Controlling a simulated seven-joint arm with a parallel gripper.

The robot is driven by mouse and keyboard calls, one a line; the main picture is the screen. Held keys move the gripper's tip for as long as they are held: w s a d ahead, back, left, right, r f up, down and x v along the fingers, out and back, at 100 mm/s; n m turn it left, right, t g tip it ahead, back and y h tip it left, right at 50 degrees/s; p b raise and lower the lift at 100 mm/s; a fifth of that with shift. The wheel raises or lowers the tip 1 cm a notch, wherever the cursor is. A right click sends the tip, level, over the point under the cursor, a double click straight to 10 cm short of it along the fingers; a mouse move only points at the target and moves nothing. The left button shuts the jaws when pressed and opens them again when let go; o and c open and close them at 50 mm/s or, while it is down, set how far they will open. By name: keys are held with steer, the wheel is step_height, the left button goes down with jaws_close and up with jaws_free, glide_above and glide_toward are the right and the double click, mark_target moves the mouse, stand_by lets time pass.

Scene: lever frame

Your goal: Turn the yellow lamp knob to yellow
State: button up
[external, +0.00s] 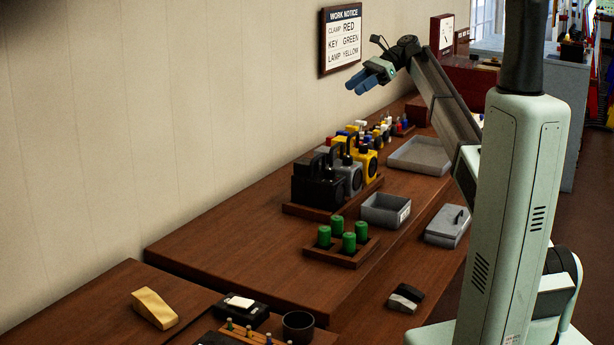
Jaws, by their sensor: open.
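A yellow lamp (366,160) stands at the right end of a row on a wooden rack (302,211), with a grey lamp (350,178) and a black one (318,187) beside it. I cannot make out its knob or the knob's setting at this size. My gripper (356,83), with blue fingers, is open and empty. It is raised well above the bench, in front of the wall and apart from the lamps. The work notice (342,40) on the wall reads clamp RED, key GREEN, lamp YELLOW.
Small coloured items (372,132) stand behind the lamps. A grey tray (420,157), an open grey bin (386,211) and a lidded box (448,225) lie right of them. A holder with green cylinders (342,256) is in front.

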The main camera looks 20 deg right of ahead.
mark_target(363, 145)
steer(key=shift+a, duration=0.1)
stand_by(0.4)
steer(key=d+f+m+y, duration=0.1)
steer(key=d+f+m, duration=0.1)
steer(key=d+f, duration=0.75)
steer(key=s+d+f+m+t+y, duration=0.35)
steer(key=s+f, duration=0.45)
steer(key=f, duration=0.5)
steer(key=w+d+r+m+t+h, duration=0.1)
steer(key=w+r+m+t, duration=0.3)
steer(key=t, duration=0.4)
steer(key=x, duration=0.4)
steer(key=f+x, duration=0.1)
steer(key=x, duration=0.8)
steer(key=shift+w+d+f, duration=0.15)
steer(key=shift+w+f, duration=0.05)
steer(key=shift+w, duration=0.25)
